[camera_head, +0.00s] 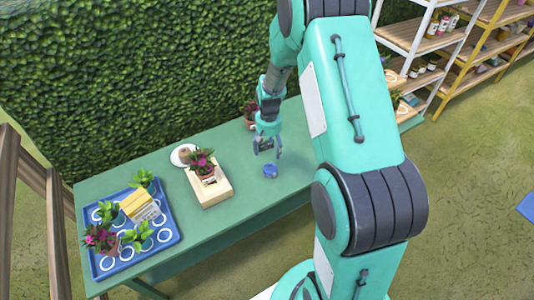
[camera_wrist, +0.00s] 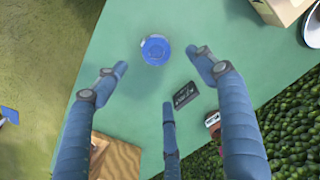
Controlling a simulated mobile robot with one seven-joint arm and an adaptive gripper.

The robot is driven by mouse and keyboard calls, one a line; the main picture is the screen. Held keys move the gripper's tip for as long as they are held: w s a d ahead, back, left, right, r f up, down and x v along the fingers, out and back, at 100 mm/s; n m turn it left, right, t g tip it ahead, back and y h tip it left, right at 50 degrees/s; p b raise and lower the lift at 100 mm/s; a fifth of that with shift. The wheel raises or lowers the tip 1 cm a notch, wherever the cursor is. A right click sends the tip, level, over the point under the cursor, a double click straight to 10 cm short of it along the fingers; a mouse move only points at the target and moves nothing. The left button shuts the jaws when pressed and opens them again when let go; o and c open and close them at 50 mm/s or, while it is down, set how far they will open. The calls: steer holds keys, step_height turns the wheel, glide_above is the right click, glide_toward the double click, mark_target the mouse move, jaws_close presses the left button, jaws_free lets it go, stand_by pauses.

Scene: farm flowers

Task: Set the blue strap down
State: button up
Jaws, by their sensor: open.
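The blue strap (camera_head: 270,171) is a small round coil lying on the green table near its front edge. In the wrist view the strap (camera_wrist: 155,50) lies flat on the table top, beyond the fingertips. My gripper (camera_head: 267,150) is above the table, just behind the strap in the head view. Its fingers (camera_wrist: 158,75) are spread wide with nothing between them, and they look apart from the strap. No part of the strap appears hidden.
A wooden box (camera_head: 209,190) with a potted flower stands left of the strap. A blue tray (camera_head: 165,243) with several plants is at the table's left end. A white plate (camera_head: 184,155) lies behind the box. A small black card (camera_wrist: 185,95) lies near the strap.

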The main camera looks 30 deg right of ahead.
steer(key=s+a+r+t, duration=0.1)
steer(key=s+a+r, duration=0.25)
steer(key=r, duration=0.55)
steer(key=s+a+r+n+t, duration=0.1)
steer(key=s+a+r, duration=0.25)
steer(key=r, duration=0.65)
steer(key=s+a+r+t, duration=0.1)
steer(key=s+a+r, duration=0.25)
steer(key=r, duration=0.55)
steer(key=s+a+r, duration=0.3)
steer(key=s+r, duration=0.1)
steer(key=s, duration=0.3)
steer(key=s+a+r+n+t, duration=0.1)
steer(key=s+a+r, duration=0.2)
steer(key=s, duration=0.4)
steer(key=s+a+r+t, duration=0.1)
steer(key=s+a+r, duration=0.2)
steer(key=s, duration=0.3)
steer(key=shift+s+r+n, duration=0.3)
steer(key=shift+s+r, duration=0.1)
steer(key=shift+r, duration=0.5)
step_height(320, 180, down, 2)
steer(key=shift+f+b, duration=0.1)
steer(key=shift+b, duration=0.95)
